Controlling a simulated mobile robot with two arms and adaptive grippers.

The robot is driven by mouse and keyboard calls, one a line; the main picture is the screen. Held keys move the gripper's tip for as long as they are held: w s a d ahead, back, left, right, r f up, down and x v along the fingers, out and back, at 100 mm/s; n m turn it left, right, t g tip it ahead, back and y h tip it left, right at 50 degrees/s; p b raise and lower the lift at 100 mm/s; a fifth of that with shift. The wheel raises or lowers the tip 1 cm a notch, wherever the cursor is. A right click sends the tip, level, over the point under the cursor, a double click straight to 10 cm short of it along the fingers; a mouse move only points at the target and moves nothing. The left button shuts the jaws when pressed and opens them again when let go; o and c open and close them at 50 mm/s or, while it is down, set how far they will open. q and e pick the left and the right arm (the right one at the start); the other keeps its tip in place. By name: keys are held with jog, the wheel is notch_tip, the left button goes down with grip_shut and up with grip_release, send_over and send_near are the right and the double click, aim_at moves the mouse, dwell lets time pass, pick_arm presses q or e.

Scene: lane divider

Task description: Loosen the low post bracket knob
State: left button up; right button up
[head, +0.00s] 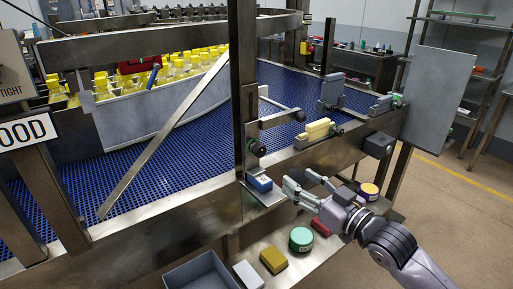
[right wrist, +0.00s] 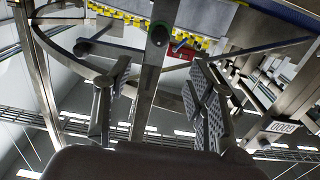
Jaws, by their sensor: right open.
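A dark upright post (head: 243,80) stands at the near side of the conveyor. A small black knob (head: 258,149) sits low on this post, at a bracket with a short bar reaching right. In the right wrist view the post (right wrist: 150,85) runs between my fingers, with a round dark knob (right wrist: 160,34) on it beyond the fingertips. My right gripper (head: 299,181) is open and empty, below and right of the knob and apart from it. Its spread fingers also show in the wrist view (right wrist: 160,80). My left gripper is not in view.
A blue block (head: 261,183) lies on a small plate at the post's foot. A slanted metal bar (head: 165,135) crosses the blue belt (head: 205,125).

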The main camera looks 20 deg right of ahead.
jog(key=p, duration=0.1)
send_near(262, 153)
jog(key=p+x, duration=0.1)
jog(key=x, duration=0.5)
jog(key=shift+w+r, duration=0.1)
jog(key=shift+r, duration=0.05)
jog(key=x, duration=0.3)
jog(key=shift+w+a+p, duration=0.1)
jog(key=shift+w+p, duration=0.2)
jog(key=shift+p, duration=0.1)
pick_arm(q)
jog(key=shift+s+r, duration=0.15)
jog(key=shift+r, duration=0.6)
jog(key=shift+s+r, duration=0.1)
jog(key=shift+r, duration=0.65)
pick_arm(e)
jog(key=shift+w+a, duration=0.2)
jog(key=shift+w, duration=0.15)
jog(key=shift+c, duration=0.6)
jog(key=c, duration=1.1)
